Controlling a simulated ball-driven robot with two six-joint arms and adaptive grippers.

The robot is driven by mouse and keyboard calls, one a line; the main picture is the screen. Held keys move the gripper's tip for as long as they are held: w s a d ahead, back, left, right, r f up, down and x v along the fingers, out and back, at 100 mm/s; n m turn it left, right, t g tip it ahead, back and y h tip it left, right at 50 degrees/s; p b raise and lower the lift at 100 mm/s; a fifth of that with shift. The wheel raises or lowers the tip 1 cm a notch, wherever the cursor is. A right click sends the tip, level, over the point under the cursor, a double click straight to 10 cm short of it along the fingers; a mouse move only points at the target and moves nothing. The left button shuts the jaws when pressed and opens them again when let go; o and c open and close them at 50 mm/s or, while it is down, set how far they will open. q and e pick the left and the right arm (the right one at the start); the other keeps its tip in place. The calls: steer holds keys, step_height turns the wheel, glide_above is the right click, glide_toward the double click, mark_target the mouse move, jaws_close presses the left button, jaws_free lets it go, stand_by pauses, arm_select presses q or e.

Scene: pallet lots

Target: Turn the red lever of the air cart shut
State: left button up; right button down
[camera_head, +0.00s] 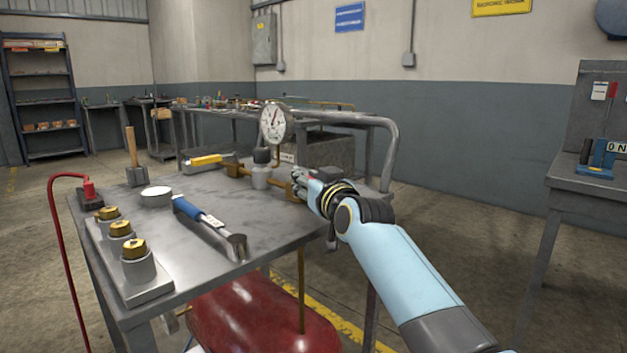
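The air cart is a grey metal table (190,255) with a red tank (262,318) under it. A round pressure gauge (274,122) stands on a grey fitting at the back of its top. A brass pipe (237,170) runs through that fitting toward my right gripper. My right gripper (300,182) is at the pipe's right end, at the cart's back right; its fingers are small and partly hidden, so I cannot tell if they are open or touching anything. I cannot make out a red lever; it may be hidden by the gripper. My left gripper is out of view.
A grey handrail (389,150) curves behind my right arm. Another bench (587,183) stands right.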

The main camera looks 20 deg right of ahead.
steer(key=c, duration=1.5)
jaws_free()
steer(key=shift+f, duration=0.15)
steer(key=o, duration=0.4)
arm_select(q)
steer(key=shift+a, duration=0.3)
arm_select(e)
steer(key=s, duration=1.2)
steer(key=shift+d, duration=0.4)
